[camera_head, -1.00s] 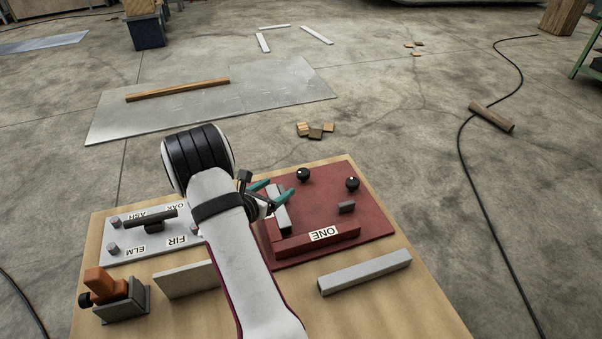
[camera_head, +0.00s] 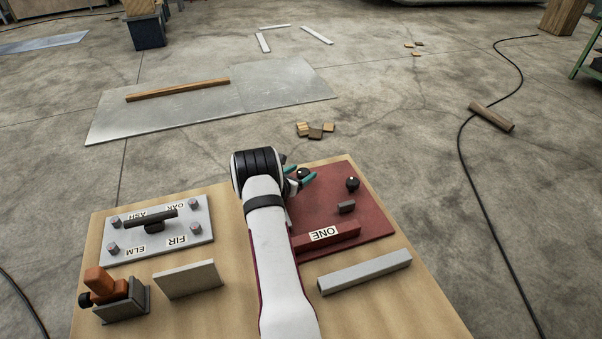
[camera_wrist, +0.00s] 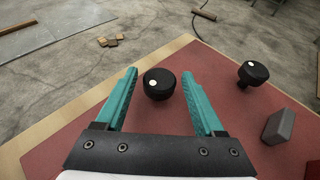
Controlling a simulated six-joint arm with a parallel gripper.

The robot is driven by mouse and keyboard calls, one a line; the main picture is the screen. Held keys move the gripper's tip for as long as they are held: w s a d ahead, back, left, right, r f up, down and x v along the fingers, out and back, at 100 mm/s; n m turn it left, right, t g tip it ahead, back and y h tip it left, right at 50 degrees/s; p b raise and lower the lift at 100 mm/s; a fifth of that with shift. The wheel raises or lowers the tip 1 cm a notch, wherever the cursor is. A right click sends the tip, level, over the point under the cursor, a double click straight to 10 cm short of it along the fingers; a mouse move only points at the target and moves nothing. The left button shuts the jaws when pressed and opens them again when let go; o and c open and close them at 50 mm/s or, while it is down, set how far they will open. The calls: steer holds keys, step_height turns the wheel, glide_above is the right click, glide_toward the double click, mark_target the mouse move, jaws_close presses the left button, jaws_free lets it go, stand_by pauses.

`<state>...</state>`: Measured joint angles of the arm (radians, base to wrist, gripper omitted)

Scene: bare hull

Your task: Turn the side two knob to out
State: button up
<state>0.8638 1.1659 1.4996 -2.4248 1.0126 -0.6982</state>
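A dark red panel (camera_head: 330,207) on the board carries two round black knobs with white dots and an upside-down ONE label (camera_head: 324,234). One black knob (camera_head: 303,173) is by my gripper; the other black knob (camera_head: 352,183) is to its right. My gripper (camera_wrist: 160,74) has teal fingers, spread apart and empty. In the wrist view the nearer knob (camera_wrist: 158,86) lies between the fingers, with gaps on both sides; I cannot tell their height above it. The other knob (camera_wrist: 252,73) is right of the fingers. No label for side two shows; my arm hides the panel's left part.
A small grey block (camera_head: 346,206) and a red bar (camera_head: 330,237) stand on the panel. A grey bar (camera_head: 365,271) lies in front. To the left are a grey plate (camera_head: 180,232) with wood-name labels, an upright pale slab (camera_head: 188,279) and an orange-handled fixture (camera_head: 104,285).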

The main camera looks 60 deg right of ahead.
jaws_close()
steer(key=shift+s+d+r+n+t, duration=0.1)
steer(key=shift+s+n+t, duration=0.05)
steer(key=shift+n+t, duration=0.65)
steer(key=shift+t, duration=0.2)
steer(key=shift+o, duration=1.3)
jaws_free()
